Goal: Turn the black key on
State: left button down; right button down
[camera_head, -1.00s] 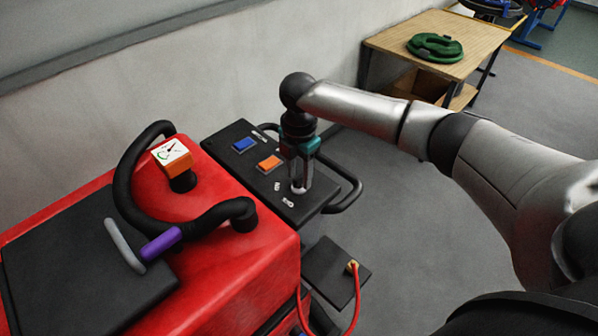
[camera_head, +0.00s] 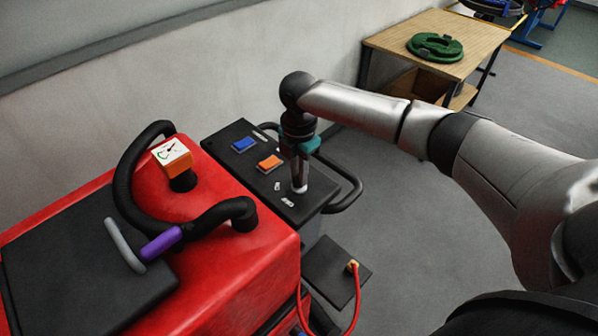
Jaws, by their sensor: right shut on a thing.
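The black control panel (camera_head: 228,140) sits on the back right of the red scrubber machine. My right gripper (camera_head: 299,186) points straight down at the panel's right side, its fingers shut at the panel surface. The black key is hidden by the fingers, and I cannot see how it is turned. Small white markings (camera_head: 288,202) lie just left of the fingertips. A blue switch (camera_head: 244,144) and an orange switch (camera_head: 270,162) are on the panel to the left of the gripper. My left gripper is not in view.
The red machine (camera_head: 235,275) carries a black hose (camera_head: 125,180), an orange gauge (camera_head: 172,153) and a purple-gripped handle (camera_head: 161,243). A black handlebar (camera_head: 350,190) curves right of the panel. A wooden table (camera_head: 480,42) with a green object (camera_head: 435,47) stands behind.

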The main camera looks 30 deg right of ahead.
jog(key=m+p, duration=0.2)
jog(key=shift+r+p, duration=0.15)
jog(key=shift+p, duration=0.15)
jog(key=shift+m+p, duration=0.35)
jog(key=shift+m, duration=0.65)
jog(key=m, duration=0.3)
jog(key=shift+m, duration=2.4)
jog(key=c, duration=0.9)
grip_release()
jog(key=shift+o, duration=0.2)
